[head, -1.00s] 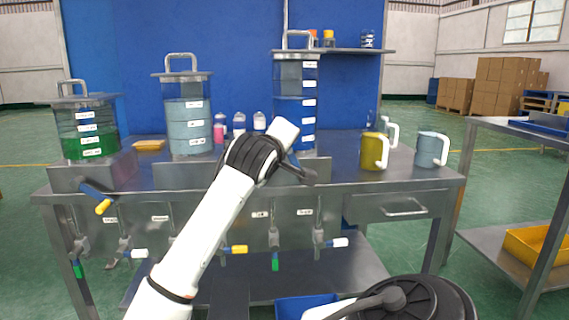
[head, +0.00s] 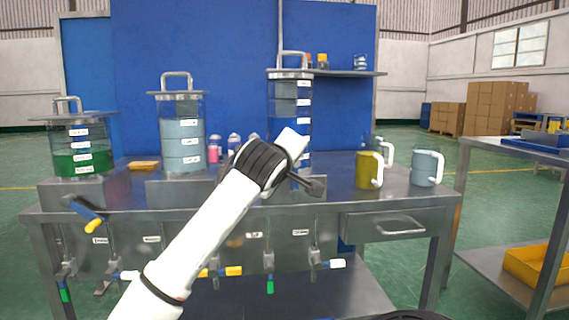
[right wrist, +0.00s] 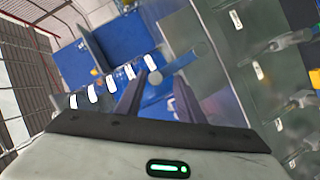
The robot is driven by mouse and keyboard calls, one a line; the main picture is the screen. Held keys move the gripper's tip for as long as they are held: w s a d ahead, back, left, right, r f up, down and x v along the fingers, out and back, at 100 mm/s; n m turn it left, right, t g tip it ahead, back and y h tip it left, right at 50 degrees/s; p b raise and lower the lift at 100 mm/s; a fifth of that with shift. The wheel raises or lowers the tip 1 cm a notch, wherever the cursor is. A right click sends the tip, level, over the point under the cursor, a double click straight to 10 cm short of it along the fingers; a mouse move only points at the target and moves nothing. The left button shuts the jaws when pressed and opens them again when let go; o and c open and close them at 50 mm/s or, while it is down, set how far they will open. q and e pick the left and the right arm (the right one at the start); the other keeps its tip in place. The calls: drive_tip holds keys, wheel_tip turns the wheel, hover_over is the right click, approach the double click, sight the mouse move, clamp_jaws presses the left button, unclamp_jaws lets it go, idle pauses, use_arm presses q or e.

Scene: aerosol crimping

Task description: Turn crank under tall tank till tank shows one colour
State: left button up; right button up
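The tall tank (head: 284,108) stands at the back of the steel bench in the head view. Its upper part looks grey and its lower part deeper blue; the bottom is behind one of my arms. That white arm with a black joint reaches in from the lower left, and no gripper fingers show there. In the right wrist view the labelled tank lies slanted. My right gripper (right wrist: 161,78) is open, its two dark fingers apart. My left gripper is out of view.
A middle tank (head: 182,130) and a green-filled tank (head: 80,150) stand to the left. A blue crank with yellow handle (head: 93,226) juts out below the green one. Valves hang along the bench front. A yellow mug (head: 368,170) and a grey mug (head: 422,168) stand right.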

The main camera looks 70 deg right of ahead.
drive_tip(key=shift+f, duration=0.25)
drive_tip(key=shift+w, duration=0.1)
drive_tip(key=shift+a, duration=0.1)
drive_tip(key=p+v, duration=0.1)
drive_tip(key=v, duration=0.9)
drive_tip(key=shift+r, duration=0.25)
drive_tip(key=shift+a, duration=0.1)
